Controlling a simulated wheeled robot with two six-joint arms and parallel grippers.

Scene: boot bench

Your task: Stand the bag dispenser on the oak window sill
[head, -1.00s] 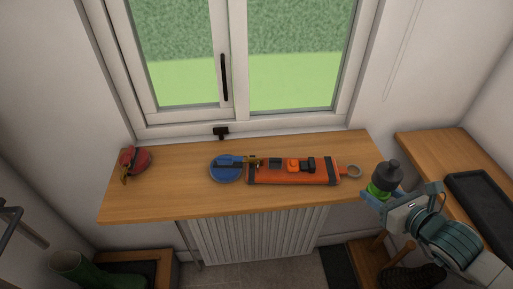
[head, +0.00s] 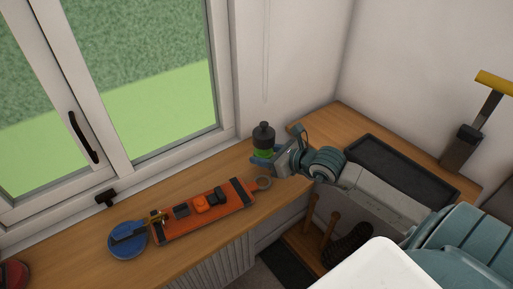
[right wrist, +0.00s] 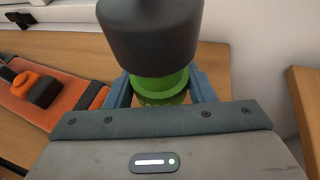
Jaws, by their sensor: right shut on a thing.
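The bag dispenser (head: 263,135), a small upright bottle with a green body and dark cap, is at the right end of the oak window sill (head: 222,247). My right gripper (head: 265,160) is shut on its green lower part. In the right wrist view the dark cap (right wrist: 150,35) rises in front of the camera and the green body (right wrist: 160,85) sits between the two blue fingers. The dispenser's base is hidden by the gripper, so I cannot tell whether it touches the sill. My left gripper is not in view.
A blue disc (head: 128,240) and a red item (head: 12,275) lie further left. A black tray (head: 400,168) lies on the wooden top at right.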

